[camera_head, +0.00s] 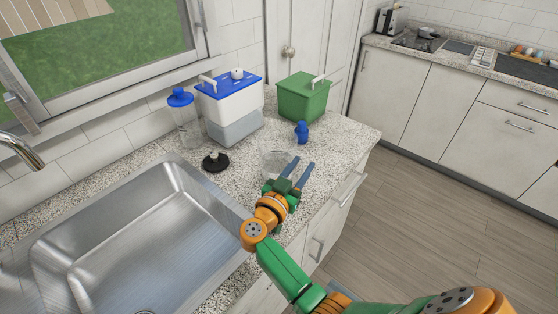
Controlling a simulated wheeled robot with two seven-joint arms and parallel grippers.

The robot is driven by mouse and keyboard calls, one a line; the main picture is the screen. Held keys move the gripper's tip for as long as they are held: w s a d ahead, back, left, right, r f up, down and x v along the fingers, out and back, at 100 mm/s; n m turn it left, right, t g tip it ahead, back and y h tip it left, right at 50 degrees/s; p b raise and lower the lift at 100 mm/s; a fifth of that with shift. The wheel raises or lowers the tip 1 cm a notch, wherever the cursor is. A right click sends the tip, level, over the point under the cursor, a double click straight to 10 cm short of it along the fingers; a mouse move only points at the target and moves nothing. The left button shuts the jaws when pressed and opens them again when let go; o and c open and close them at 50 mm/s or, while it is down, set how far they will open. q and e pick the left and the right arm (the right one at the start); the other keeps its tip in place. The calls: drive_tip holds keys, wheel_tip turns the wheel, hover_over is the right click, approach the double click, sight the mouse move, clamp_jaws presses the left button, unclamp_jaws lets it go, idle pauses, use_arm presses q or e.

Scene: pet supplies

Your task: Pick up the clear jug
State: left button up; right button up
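A tall clear bottle with a blue lid (187,122) stands further left by the wall. My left gripper is not in view.
A blue-lidded white and grey bin (232,110) and a green bin (302,98) stand behind. A small blue item (301,132) and a black disc-based item (215,161) are nearby. The steel sink (150,235) lies left. The counter's right part is clear up to its edge.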

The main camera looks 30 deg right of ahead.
drive_tip(key=b+x, duration=0.1)
drive_tip(key=x, duration=0.1)
drive_tip(key=b+x, duration=0.1)
drive_tip(key=x, duration=0.1)
drive_tip(key=shift+d+f+b, duration=0.15)
drive_tip(key=shift+d+b, duration=0.2)
drive_tip(key=shift+d, duration=0.1)
drive_tip(key=shift+w+d, duration=0.15)
drive_tip(key=shift+d, duration=0.1)
drive_tip(key=shift+a, duration=0.1)
clamp_jaws()
drive_tip(key=shift+r, duration=0.25)
idle(0.3)
